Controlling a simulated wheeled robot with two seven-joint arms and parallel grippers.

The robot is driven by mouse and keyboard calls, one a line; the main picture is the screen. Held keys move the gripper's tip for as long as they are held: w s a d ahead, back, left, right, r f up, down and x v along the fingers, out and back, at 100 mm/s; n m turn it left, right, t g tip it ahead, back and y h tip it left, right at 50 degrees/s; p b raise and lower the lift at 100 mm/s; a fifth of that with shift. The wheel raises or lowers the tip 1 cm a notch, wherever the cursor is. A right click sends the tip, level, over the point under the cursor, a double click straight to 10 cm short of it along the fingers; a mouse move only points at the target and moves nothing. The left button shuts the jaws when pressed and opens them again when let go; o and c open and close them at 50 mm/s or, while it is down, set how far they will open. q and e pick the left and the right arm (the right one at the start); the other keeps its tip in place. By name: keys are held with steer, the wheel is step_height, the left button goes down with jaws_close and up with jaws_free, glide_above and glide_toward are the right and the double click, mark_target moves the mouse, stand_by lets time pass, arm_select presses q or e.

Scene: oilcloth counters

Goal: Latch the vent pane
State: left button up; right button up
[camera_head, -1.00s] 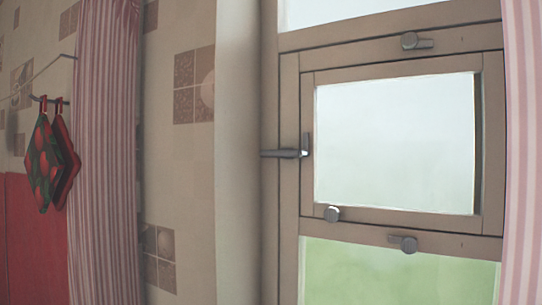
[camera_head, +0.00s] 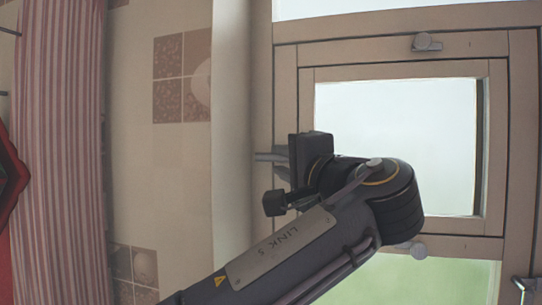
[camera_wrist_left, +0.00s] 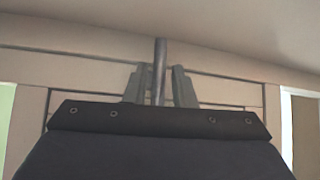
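The vent pane (camera_head: 400,125) is a small brown-framed glass pane that sits in the larger window frame; I cannot tell whether it is fully closed. Its grey lever handle (camera_head: 262,157) is at its left edge and points left, partly hidden by my left gripper (camera_head: 284,171). In the left wrist view the handle (camera_wrist_left: 160,62) stands between the two fingers of my left gripper (camera_wrist_left: 158,86), with narrow gaps beside it. The fingers look open around it. My left forearm covers the lower left of the pane. My right gripper is not in view.
A grey turn knob (camera_head: 427,42) is on the frame above the pane, and another knob (camera_head: 416,250) is below it. A grey fitting (camera_head: 525,288) is at the lower right. A striped curtain (camera_head: 62,150) hangs at the left by the tiled wall (camera_head: 183,75).

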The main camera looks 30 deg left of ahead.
mark_target(276, 158)
arm_select(q)
steer(key=shift+x, duration=2.15)
jaws_close()
